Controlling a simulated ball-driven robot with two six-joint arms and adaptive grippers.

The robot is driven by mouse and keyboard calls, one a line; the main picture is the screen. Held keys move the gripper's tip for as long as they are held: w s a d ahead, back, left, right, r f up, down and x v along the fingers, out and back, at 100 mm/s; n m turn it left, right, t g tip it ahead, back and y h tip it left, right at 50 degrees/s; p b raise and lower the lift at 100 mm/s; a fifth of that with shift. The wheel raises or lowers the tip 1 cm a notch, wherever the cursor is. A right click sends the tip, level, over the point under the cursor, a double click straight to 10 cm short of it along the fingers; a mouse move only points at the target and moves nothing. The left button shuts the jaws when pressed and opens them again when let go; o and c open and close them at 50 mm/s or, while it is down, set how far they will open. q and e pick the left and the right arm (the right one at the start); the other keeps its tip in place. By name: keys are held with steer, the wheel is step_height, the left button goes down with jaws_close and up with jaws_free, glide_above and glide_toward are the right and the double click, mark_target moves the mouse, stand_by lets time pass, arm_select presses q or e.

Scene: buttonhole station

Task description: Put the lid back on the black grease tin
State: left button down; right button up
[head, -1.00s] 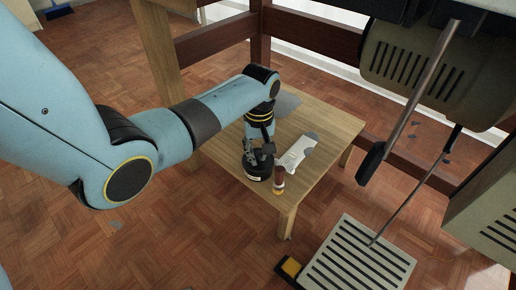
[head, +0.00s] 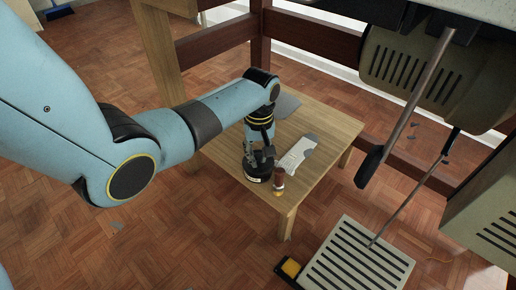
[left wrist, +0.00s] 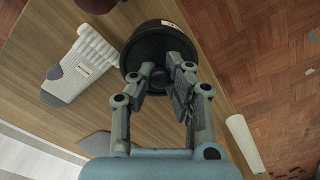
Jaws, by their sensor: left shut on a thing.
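The black grease tin (head: 252,177) stands upright near the front left edge of the small wooden table, a pale label on its side. In the left wrist view the round black tin (left wrist: 135,50) lies just beyond my fingertips. My left gripper (head: 262,157) points down over the tin. It is shut on the dark lid, right at the tin's top. In the left wrist view the fingers (left wrist: 160,72) cover much of the top, so whether the lid is seated or just above the rim cannot be told. My right gripper is not in view.
A brown and yellow spool-like object (head: 278,182) stands close to the right of the tin. A white ribbed sock (head: 297,153) with grey patches lies behind it on the table (head: 325,128). A slatted grey box (head: 358,255) is on the right.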

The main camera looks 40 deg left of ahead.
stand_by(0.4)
arm_select(q)
steer(key=c, duration=0.8)
jaws_free()
steer(key=shift+r, duration=0.1)
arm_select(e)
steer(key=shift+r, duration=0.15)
arm_select(q)
steer(key=shift+r+p, duration=3.4)
steer(key=shift+p, duration=0.05)
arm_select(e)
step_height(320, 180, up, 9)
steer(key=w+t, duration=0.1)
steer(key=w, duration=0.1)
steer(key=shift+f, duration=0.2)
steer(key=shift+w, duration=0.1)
arm_select(q)
jaws_close()
steer(key=shift+f, duration=0.15)
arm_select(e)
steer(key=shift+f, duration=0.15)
